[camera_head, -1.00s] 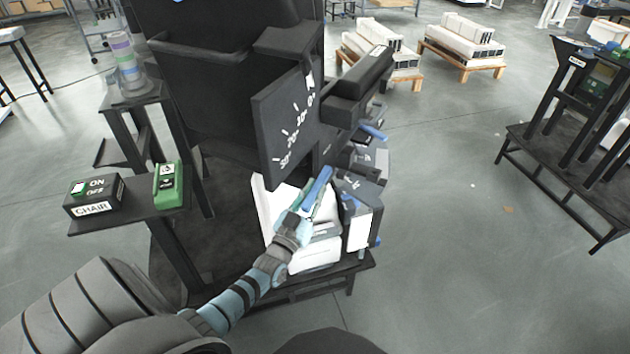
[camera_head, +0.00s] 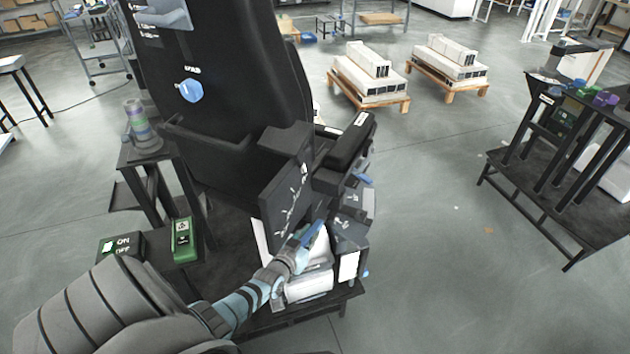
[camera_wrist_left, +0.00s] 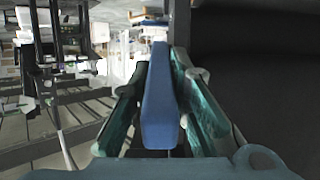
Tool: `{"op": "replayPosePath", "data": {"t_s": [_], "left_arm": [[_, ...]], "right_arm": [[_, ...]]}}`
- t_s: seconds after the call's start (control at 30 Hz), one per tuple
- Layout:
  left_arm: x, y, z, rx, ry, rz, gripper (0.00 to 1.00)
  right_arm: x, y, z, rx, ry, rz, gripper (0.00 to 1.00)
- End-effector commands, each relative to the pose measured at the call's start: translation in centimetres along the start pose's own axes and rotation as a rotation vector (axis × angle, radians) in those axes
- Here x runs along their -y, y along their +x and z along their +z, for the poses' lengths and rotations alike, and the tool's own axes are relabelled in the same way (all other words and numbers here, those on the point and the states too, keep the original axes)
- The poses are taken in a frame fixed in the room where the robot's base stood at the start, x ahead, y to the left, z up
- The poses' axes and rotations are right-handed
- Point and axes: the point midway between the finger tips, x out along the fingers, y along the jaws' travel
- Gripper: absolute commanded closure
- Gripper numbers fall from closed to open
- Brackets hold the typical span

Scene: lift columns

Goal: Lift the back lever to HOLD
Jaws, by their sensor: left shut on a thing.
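The large black chair (camera_head: 235,70) stands left of centre in the head view. A black side panel (camera_head: 284,205) with white scale marks is on its near side. A blue lever (camera_head: 311,234) slants up beside the lower edge of this panel. My left gripper (camera_head: 301,245) is shut on this lever. In the left wrist view, the blue lever (camera_wrist_left: 160,105) lies lengthwise between the two green-lined fingers of my left gripper (camera_wrist_left: 168,95). The fingers hide part of the lever in the head view, and its label cannot be read. My right gripper is out of view.
A green box (camera_head: 184,240) and a black ON/OFF box (camera_head: 122,243) sit on a stand at the left. A blue knob (camera_head: 190,91) is on the backrest. A black rack (camera_head: 560,130) stands at the right. The floor (camera_head: 440,250) between chair and rack is clear.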

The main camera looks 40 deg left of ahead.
Motion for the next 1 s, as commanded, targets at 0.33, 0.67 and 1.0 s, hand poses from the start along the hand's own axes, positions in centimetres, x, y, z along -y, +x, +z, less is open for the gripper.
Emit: {"op": "replayPosePath", "data": {"t_s": [0.33, 0.67, 1.0], "left_arm": [[0.1, 0.1, -0.1, -0.003, -0.001, -0.002, 0.82], [0.0, 0.1, 0.0, -0.002, 0.000, 0.000, 0.63], [0.2, -2.6, 0.1, -0.003, 0.000, -0.003, 0.63]], "right_arm": [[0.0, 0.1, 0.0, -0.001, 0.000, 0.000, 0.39], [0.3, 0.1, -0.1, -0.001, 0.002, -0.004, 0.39], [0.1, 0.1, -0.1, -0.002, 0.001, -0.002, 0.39]]}}
